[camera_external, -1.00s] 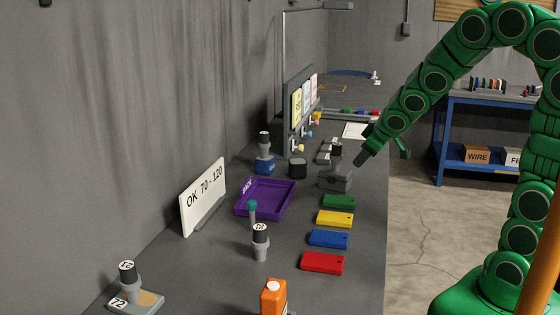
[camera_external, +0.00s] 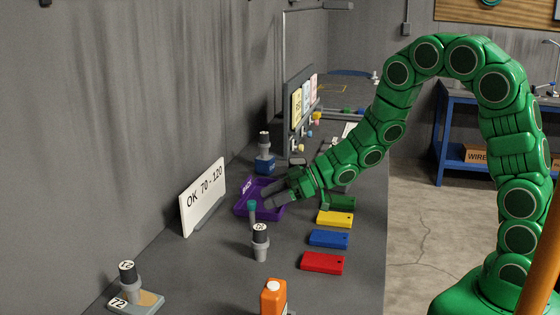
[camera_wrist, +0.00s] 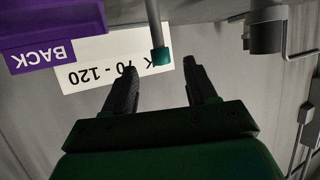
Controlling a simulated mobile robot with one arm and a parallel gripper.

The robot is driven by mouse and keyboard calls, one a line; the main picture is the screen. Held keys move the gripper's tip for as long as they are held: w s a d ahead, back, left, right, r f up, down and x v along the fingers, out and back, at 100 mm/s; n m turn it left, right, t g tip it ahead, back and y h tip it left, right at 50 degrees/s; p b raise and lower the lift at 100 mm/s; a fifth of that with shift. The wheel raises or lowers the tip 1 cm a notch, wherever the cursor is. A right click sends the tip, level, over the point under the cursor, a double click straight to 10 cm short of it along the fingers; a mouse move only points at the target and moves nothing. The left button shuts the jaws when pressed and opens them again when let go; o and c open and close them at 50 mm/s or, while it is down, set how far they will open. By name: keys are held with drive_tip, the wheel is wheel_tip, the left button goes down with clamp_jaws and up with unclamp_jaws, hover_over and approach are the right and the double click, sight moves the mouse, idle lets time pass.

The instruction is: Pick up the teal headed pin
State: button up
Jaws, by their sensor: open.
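The teal headed pin (camera_external: 252,208) stands upright on the grey bench, in front of the purple tray, with a grey shaft under its teal head. In the wrist view its teal head (camera_wrist: 160,56) shows just beyond the fingertips, roughly in line with the gap between them. My gripper (camera_external: 268,201) is over the near part of the purple tray, close behind and right of the pin in the external view. In the wrist view the fingers (camera_wrist: 162,75) are apart with nothing between them. I cannot tell whether a finger touches the pin.
The purple tray (camera_external: 241,211) lies under my gripper. A grey gauge (camera_external: 260,244) stands near the pin. A white "OK 70-120" sign (camera_external: 203,197) stands left. Red (camera_external: 323,263), blue (camera_external: 329,239) and yellow (camera_external: 335,218) blocks lie right. An orange bottle (camera_external: 273,298) is in front.

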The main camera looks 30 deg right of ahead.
sight(249, 202)
drive_tip(key=shift+x, duration=1.25)
drive_tip(key=shift+r+x, duration=0.1)
drive_tip(key=shift+x, duration=0.9)
drive_tip(key=shift+r+x, duration=0.15)
drive_tip(key=shift+x, duration=1.65)
drive_tip(key=shift+s, duration=0.1)
drive_tip(key=shift+c, duration=0.3)
clamp_jaws()
drive_tip(key=shift+r, duration=0.1)
